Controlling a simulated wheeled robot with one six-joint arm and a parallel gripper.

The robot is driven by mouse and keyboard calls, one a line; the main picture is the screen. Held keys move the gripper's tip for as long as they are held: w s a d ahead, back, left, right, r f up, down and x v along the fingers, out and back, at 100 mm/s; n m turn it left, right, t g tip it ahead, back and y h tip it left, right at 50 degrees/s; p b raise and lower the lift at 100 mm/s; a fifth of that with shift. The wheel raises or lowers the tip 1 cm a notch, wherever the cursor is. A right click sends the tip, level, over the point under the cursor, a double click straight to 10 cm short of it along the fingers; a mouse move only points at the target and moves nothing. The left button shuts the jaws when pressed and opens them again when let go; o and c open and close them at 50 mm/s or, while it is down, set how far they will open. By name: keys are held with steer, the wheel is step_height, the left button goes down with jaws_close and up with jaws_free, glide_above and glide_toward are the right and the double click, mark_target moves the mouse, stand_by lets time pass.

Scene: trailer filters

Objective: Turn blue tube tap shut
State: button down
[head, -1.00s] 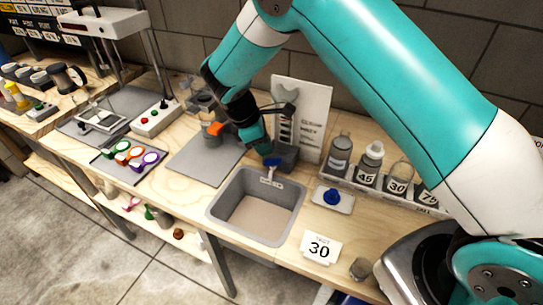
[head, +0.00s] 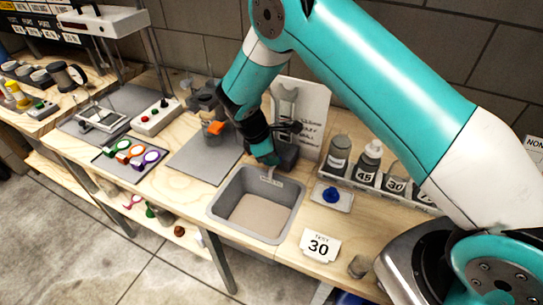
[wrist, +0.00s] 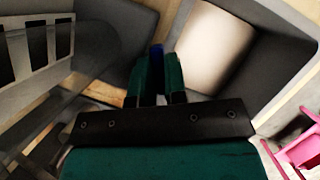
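The blue tap stands at the back rim of the grey sink (head: 214,212). In the wrist view the blue tap handle (wrist: 157,54) shows as a narrow blue piece between my two teal fingertips. My gripper (wrist: 157,72) has its fingers close together, one on each side of the blue piece, and appears shut on it. In the head view my gripper (head: 268,158) reaches down to the sink's back edge and hides the blue handle. A small grey spout shows just below the fingers, above the sink label.
A blue round knob on a pale plate (head: 332,195) sits right of the sink. A rack of grey bottles (head: 338,153) stands behind it. A grey mat (head: 203,155) and colored-ring tools (head: 123,150) lie left.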

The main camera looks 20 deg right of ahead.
steer(key=shift+m+g, duration=0.3)
steer(key=shift+m, duration=0.3)
steer(key=c, duration=1.4)
jaws_free()
steer(key=shift+c, duration=0.2)
steer(key=b+v, duration=0.1)
steer(key=v, duration=1.6)
steer(key=shift+a+r, duration=0.15)
steer(key=shift+r, duration=0.1)
